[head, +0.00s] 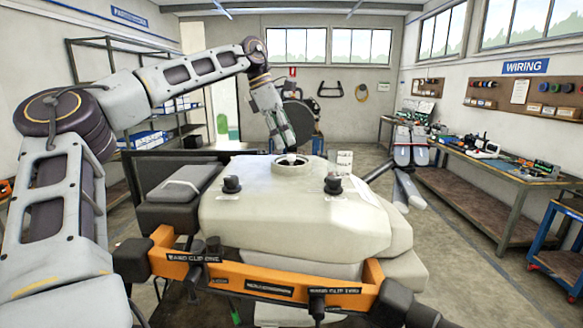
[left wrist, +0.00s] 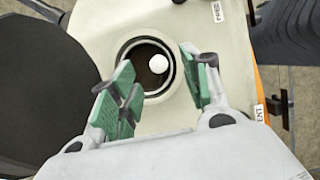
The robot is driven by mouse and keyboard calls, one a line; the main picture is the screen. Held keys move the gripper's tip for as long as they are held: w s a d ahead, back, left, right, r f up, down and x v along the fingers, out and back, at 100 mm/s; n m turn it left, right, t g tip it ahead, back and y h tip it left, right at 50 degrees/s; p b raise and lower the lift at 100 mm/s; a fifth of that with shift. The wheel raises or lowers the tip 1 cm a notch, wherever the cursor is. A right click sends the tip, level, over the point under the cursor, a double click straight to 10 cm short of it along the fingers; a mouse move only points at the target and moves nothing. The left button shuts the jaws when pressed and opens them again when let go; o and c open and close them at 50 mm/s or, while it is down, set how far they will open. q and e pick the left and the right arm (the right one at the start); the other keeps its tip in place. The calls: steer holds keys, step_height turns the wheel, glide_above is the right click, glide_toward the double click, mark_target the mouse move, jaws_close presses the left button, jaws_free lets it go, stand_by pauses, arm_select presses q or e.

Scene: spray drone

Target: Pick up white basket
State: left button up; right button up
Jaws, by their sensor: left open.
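The pale spray tank (head: 300,218) stands in the middle of the head view with a round opening (head: 294,168) on top. A small white rounded piece (head: 291,158) shows at this opening; it also shows in the left wrist view (left wrist: 158,63) against the dark inside of the ring (left wrist: 122,50). It may be the top of the white basket; the rest is hidden or too dark to tell. My left gripper (head: 287,148) points down just above the opening. In the left wrist view its green-padded fingers (left wrist: 162,88) are apart, on either side of the opening, holding nothing.
Two dark knobs (head: 232,184) (head: 333,185) stand up from the tank top beside the opening. An orange frame bar (head: 260,278) crosses in front. A workbench (head: 500,165) runs along the right wall, and shelves (head: 150,95) stand at the left.

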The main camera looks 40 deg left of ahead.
mark_target(291, 155)
arm_select(q)
steer(key=shift+a+p+x, duration=0.15)
steer(key=shift+p+x, duration=0.2)
steer(key=shift+x, duration=0.85)
steer(key=shift+a+p+x, duration=0.15)
steer(key=shift+p+x, duration=0.15)
steer(key=shift+x, duration=0.9)
steer(key=shift+f, duration=0.1)
steer(key=c, duration=1)
step_height(291, 155, up, 18)
